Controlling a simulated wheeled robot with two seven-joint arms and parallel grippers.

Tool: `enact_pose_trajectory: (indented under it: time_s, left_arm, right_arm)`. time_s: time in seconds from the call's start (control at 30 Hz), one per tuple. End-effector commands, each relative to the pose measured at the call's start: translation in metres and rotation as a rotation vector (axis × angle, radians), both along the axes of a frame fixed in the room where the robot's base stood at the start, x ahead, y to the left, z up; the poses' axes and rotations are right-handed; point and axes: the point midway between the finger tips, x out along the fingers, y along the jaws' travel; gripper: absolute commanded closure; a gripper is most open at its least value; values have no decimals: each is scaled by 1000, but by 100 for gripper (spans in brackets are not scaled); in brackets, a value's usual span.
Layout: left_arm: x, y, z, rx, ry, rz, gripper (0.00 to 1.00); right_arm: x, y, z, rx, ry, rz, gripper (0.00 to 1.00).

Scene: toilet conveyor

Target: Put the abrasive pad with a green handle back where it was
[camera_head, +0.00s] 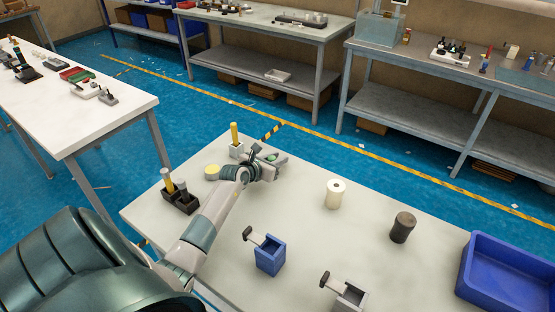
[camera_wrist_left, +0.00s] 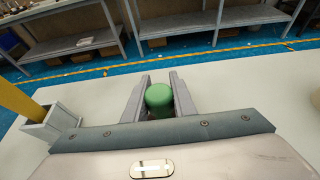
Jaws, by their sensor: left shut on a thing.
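My left gripper (camera_head: 272,157) is at the far left part of the white table (camera_head: 300,220). It is shut on the green handle (camera_wrist_left: 159,97), which shows between the two fingers in the left wrist view. In the head view only a small patch of the green handle (camera_head: 271,156) shows. The abrasive pad itself is hidden, and I cannot tell whether it touches the table. A light holder (camera_head: 237,150) with a yellow-handled tool (camera_head: 234,133) stands just left of the gripper; the holder also shows in the left wrist view (camera_wrist_left: 50,124). My right gripper is not in view.
A dark holder (camera_head: 181,203) with tools and a round yellow item (camera_head: 212,172) lie left of my arm. A white roll (camera_head: 335,194), dark cylinder (camera_head: 402,227), blue box (camera_head: 269,257), grey box (camera_head: 349,297) and blue bin (camera_head: 510,277) stand to the right. The table's middle is clear.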

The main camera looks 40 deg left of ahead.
Motion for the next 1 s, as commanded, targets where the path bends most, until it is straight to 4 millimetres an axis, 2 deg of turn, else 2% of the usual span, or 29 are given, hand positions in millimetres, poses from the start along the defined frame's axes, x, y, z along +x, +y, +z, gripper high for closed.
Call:
enact_pose_trajectory:
  time_s: [0.03, 0.1, 0.57, 0.77, 1.0]
  left_arm:
    - [0, 0, -1, 0, 0, 0, 74]
    - [0, 0, -1, 0, 0, 0, 57]
    - [-1, 0, 3, 0, 1, 0, 57]
    - [-15, -2, 8, 0, 0, -1, 57]
    - [-48, -6, 20, 1, -1, 0, 57]
  right_arm:
    - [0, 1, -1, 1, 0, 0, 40]
    - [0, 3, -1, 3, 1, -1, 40]
    - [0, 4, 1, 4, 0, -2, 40]
    - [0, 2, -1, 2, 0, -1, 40]
    - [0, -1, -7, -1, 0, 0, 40]
